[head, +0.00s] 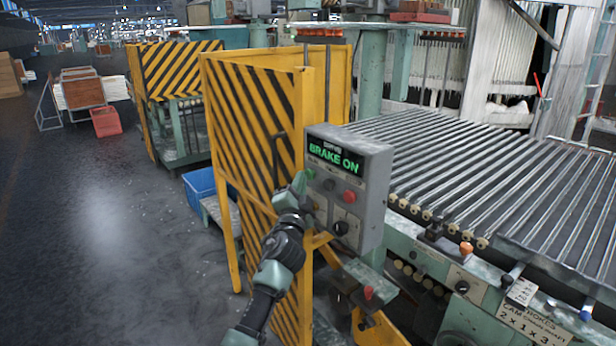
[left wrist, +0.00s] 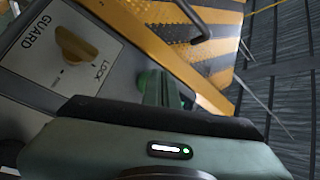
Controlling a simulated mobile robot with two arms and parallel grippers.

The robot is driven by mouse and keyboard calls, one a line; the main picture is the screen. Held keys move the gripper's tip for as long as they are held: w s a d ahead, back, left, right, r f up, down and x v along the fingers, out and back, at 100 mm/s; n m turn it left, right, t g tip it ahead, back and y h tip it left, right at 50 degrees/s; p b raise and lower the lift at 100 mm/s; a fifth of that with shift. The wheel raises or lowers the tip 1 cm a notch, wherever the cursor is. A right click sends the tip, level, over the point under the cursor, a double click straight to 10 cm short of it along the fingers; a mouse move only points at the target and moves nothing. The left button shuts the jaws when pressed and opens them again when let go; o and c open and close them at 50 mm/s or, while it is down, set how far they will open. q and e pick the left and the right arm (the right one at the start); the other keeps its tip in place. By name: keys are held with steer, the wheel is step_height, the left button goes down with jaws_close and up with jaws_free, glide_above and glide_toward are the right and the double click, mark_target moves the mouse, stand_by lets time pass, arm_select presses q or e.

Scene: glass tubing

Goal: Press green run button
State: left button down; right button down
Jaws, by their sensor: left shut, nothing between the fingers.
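A grey control box (head: 372,200) stands beside the yellow guard, its display (head: 335,158) reading "BRAKE ON" in green. The green button (head: 309,173) is at the left of the row under the display, partly hidden by my gripper. A red button (head: 349,196) is at the right of that row. My left gripper (head: 301,181) is shut and empty, its tip right at the green button; I cannot tell whether it touches. In the left wrist view the box face shows a yellow GUARD/LOCK knob (left wrist: 76,45), and the gripper body hides much of the panel. My right gripper is not in view.
A yellow and black striped guard panel (head: 250,120) stands close behind and left of my left arm. A roller conveyor (head: 480,175) fills the right side. A black knob (head: 341,228) is low on the box.

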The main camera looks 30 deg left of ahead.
arm_select(q)
steer(key=shift+w+d+b, duration=0.15)
steer(key=shift+w+b, duration=0.15)
steer(key=shift+w, duration=0.05)
stand_by(0.3)
steer(key=shift+s, duration=0.15)
steer(key=shift+s+a+p, duration=0.3)
steer(key=shift+s+p, duration=0.2)
steer(key=shift+s, duration=0.2)
steer(key=s, duration=0.1)
steer(key=s+a+p, duration=0.1)
steer(key=s, duration=0.1)
steer(key=s+a+p, duration=0.1)
steer(key=shift+s, duration=0.3)
stand_by(0.9)
